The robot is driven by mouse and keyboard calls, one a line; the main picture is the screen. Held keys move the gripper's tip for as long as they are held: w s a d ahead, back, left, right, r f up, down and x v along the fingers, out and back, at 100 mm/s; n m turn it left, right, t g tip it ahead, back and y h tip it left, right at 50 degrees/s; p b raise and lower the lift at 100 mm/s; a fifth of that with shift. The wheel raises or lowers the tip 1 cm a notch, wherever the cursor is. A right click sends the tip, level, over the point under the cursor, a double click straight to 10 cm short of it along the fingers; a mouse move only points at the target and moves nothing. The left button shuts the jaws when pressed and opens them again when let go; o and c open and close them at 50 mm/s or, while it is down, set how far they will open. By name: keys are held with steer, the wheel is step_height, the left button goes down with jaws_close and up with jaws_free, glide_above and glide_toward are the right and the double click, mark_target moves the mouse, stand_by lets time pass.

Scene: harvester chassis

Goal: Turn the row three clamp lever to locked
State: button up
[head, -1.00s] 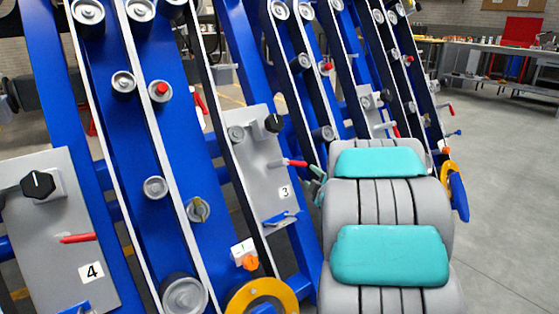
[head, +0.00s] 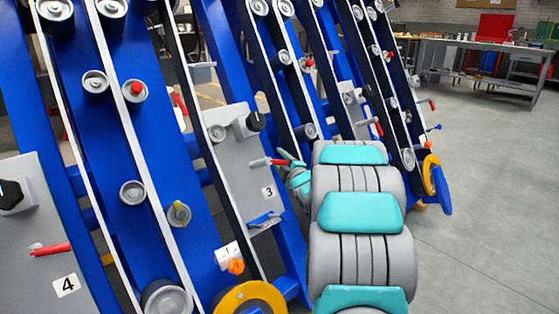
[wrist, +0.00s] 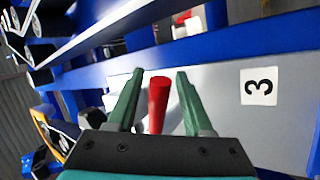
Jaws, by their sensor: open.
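The row three panel (head: 232,150) is a grey plate marked 3. On it sits a lever with a red handle (head: 278,162), pointing right, just above the label. In the wrist view the red handle (wrist: 158,102) stands between the two green fingers of my gripper (wrist: 160,74), with gaps on both sides. My gripper is open and grips nothing. In the head view my gripper (head: 291,168) is at the handle's right end, partly hidden behind my grey and teal arm.
The row three panel also has a black knob (head: 255,121) and a blue lever (head: 264,219). The row four panel (head: 30,235) with a red lever (head: 50,249) is at left. Blue slanted frames stand close around. Open floor (head: 480,200) lies right.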

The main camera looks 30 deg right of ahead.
steer(key=shift+w, duration=0.15)
steer(key=shift+c, duration=0.3)
jaws_close()
stand_by(1.1)
